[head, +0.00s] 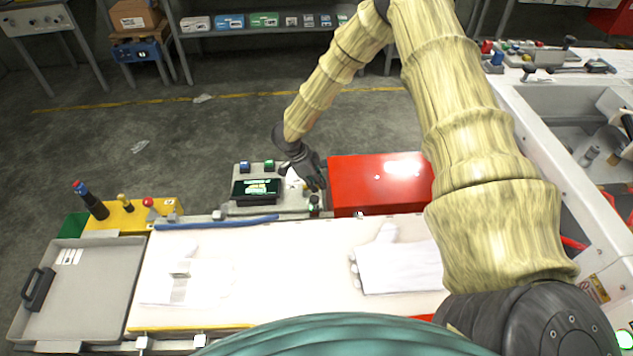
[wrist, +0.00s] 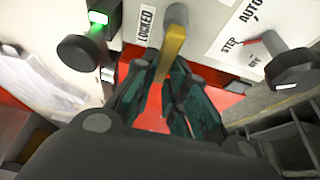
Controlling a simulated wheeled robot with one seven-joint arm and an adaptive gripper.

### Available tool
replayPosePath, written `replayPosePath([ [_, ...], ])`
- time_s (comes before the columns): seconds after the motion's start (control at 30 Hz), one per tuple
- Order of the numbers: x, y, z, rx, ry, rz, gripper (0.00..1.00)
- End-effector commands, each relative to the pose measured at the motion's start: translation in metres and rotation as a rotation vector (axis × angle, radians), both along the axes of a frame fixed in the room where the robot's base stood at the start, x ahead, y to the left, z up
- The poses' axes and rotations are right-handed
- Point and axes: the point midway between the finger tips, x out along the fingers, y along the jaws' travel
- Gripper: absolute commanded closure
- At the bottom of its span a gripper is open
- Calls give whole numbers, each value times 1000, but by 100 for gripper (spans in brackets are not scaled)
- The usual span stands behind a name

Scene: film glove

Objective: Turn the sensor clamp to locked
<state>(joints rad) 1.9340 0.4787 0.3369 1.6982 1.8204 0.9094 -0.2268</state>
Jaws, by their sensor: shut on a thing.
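In the wrist view a yellow lever (wrist: 174,44) hangs from a grey round pivot on a white panel (wrist: 206,22), with a LOCKED label (wrist: 146,26) just left of it. I take this lever to be the sensor clamp's handle. My gripper (wrist: 168,84) has its dark green fingers on both sides of the lever's lower end and is shut on it. In the head view my gripper (head: 312,178) is at the panel's right end, beside the red box. The lever cannot be made out there.
A black knob (wrist: 290,70) marked STEP, OFF and AUTO is to the right. A black round knob (wrist: 79,52) with a green light is to the left. The red box (head: 378,184), small screen (head: 256,189) and white glove table (head: 300,258) are close to my gripper.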

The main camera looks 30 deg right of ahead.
Motion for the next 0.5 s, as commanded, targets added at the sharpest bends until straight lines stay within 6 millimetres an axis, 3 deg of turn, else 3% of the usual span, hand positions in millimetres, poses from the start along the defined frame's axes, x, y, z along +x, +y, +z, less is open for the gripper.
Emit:
replayPosePath([
  [0.47, -2, -1, -2, -1, 4, -14, 100],
  [0.5, -2, -1, -2, -1, 4, -14, 78],
])
